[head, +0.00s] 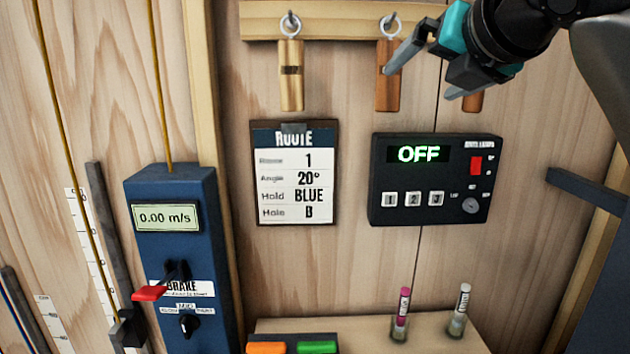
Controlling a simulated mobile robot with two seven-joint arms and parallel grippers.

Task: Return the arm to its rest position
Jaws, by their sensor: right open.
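My right gripper (421,69) reaches in from the top right of the head view, with teal and grey fingers. Its jaws are open, with nothing seen between them. One finger overlaps the middle wooden tag (387,88) in the picture; I cannot tell whether they touch. Another wooden tag (291,77) hangs to the left from a hook, and a third (472,102) is mostly hidden behind the gripper. My left gripper is not in view.
A black control box (430,215) showing OFF and a ROUTE card (295,185) are on the wooden wall. A blue brake unit (222,260) stands at left. A low shelf (375,340) holds two small tubes. A dark bar (588,188) juts out at right.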

